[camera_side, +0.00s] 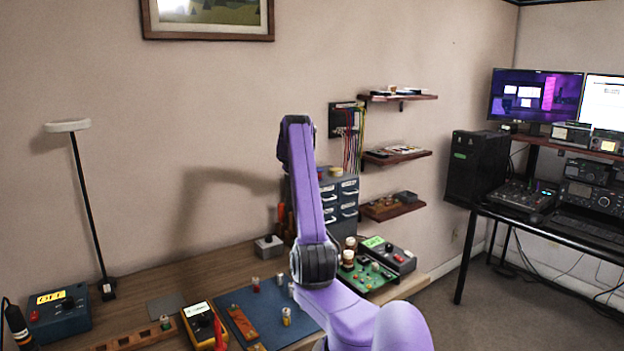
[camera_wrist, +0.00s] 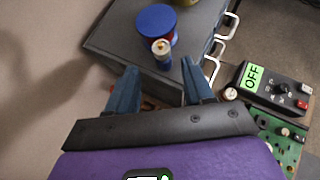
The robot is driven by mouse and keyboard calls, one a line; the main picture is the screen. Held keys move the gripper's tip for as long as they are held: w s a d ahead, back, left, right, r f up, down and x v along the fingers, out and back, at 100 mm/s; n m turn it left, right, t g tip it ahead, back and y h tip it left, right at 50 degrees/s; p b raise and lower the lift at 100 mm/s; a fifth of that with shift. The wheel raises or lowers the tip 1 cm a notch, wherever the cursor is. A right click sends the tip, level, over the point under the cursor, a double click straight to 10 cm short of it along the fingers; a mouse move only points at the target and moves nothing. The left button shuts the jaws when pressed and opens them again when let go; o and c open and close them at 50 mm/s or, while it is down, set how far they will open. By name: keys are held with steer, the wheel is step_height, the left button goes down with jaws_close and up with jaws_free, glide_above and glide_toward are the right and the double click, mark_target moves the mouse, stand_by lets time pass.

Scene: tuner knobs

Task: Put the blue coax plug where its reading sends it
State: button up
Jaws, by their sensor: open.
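In the wrist view a small plug with a pale tip and a blue band (camera_wrist: 162,56) stands on top of the grey drawer cabinet (camera_wrist: 112,38), in front of a blue-lidded round jar (camera_wrist: 156,17). It looks like the blue coax plug. My gripper (camera_wrist: 158,67) is open and empty, its two blue fingers spread left and right just short of the plug, which lies between their lines. I cannot tell the height gap. In the side view my arm hides the gripper, and the cabinet (camera_side: 349,190) is partly covered. A yellow meter (camera_side: 198,318) sits on the bench; its reading is illegible.
Several small plugs stand around the blue mat (camera_side: 237,299). A wooden rack (camera_side: 143,338) lies front left. A box with a yellow OFF sign (camera_side: 60,311) is far left. A green circuit board (camera_side: 368,277) and a dark device reading OFF (camera_wrist: 268,88) are at right.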

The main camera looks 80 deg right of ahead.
steer(key=x, duration=0.4)
steer(key=shift+s+a, duration=0.1)
steer(key=shift+s, duration=0.1)
jaws_close()
steer(key=shift+r, duration=0.15)
